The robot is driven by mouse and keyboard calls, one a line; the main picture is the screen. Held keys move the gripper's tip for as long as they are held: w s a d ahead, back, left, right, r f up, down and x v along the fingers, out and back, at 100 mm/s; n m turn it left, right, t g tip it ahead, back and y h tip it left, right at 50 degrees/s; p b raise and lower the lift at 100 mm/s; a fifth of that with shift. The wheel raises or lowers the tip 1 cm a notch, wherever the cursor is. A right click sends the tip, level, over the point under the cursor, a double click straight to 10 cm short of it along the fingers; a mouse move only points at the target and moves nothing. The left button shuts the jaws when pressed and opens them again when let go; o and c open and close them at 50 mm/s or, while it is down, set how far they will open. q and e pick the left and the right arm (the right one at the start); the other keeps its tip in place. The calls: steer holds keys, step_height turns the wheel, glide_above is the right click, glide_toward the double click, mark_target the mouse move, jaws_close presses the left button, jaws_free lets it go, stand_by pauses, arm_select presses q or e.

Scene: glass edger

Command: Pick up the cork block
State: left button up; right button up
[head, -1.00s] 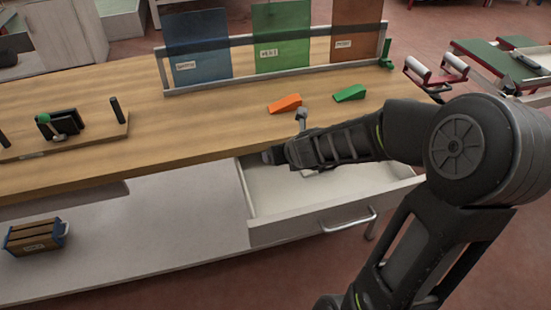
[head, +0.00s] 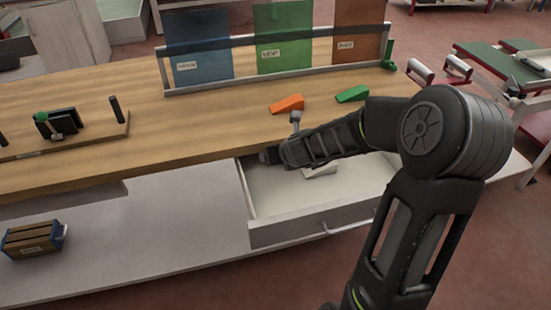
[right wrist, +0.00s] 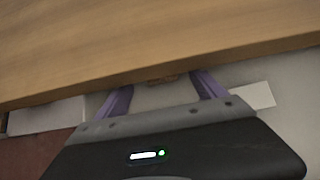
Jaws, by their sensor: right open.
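My right arm reaches over the open drawer (head: 300,229), and its gripper (head: 266,156) is at the drawer's back left, close under the table's front edge. In the right wrist view the gripper (right wrist: 160,82) is open, with its two purple fingers apart. A small brown piece (right wrist: 162,80), probably the cork block, shows between the fingertips, partly hidden under the wooden table edge. It is not held, and I cannot tell whether the fingers touch it. I cannot make it out in the head view. My left gripper is not in view.
The wooden tabletop (head: 190,125) overhangs the drawer's back. Orange (head: 287,103) and green (head: 352,94) wedges lie on it. A pale flat item (head: 320,170) lies in the drawer. A small crate (head: 33,239) stands on the lower shelf at left.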

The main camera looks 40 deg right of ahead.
steer(key=shift+f, duration=0.1)
steer(key=shift+w+d+f, duration=0.1)
steer(key=shift+w+f, duration=0.1)
steer(key=shift+f, duration=0.05)
steer(key=b+x, duration=0.1)
steer(key=x, duration=0.3)
steer(key=shift+w+f, duration=0.15)
steer(key=shift+w, duration=0.05)
steer(key=shift+c, duration=0.3)
steer(key=c, duration=1.3)
